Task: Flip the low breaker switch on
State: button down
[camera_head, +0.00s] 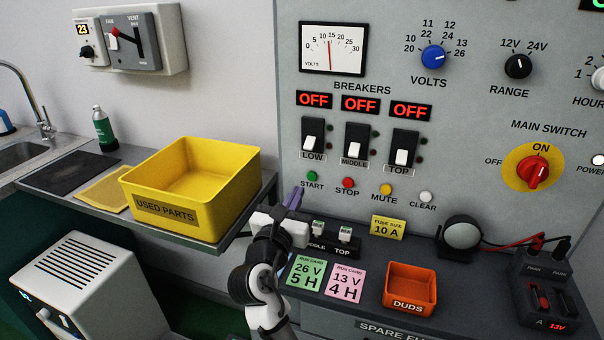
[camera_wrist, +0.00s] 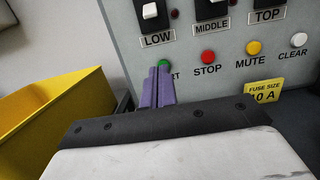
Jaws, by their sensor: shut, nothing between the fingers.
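The low breaker switch (camera_head: 312,144) is the leftmost of three black breakers on the grey panel. Its white toggle is at the bottom, and the red display (camera_head: 314,100) above it reads OFF. In the wrist view the low breaker (camera_wrist: 151,14) is cut off at the top edge. My gripper (camera_head: 295,197) has purple fingers, shut with nothing between them. It is below the low breaker and points up toward the panel. In the wrist view its fingertips (camera_wrist: 160,70) partly cover the green START button (camera_wrist: 164,64) and its label.
The middle (camera_head: 355,146) and top (camera_head: 403,150) breakers stand to the right, both reading OFF. START, STOP, MUTE and CLEAR buttons sit in a row below. A yellow bin (camera_head: 190,215) stands left of my gripper. Run cards and an orange DUDS tray (camera_head: 410,303) lie on the bench.

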aim_at(313, 158)
jog(key=p+x, duration=0.1)
jog(key=x, duration=0.2)
jog(key=p+x, duration=0.1)
jog(key=x, duration=0.2)
jog(key=p+x, duration=0.1)
jog(key=x, duration=0.2)
jog(key=shift+w+d+r+p, duration=0.1)
jog(key=shift+w+r+p, duration=0.25)
jog(key=shift+r+p, duration=0.05)
jog(key=shift+s+a+r+p, duration=0.25)
jog(key=shift+s+r+p, duration=0.4)
jog(key=shift+r, duration=0.4)
jog(key=shift+s+r, duration=0.35)
jog(key=shift+r, duration=0.1)
jog(key=shift+s+a, duration=0.1)
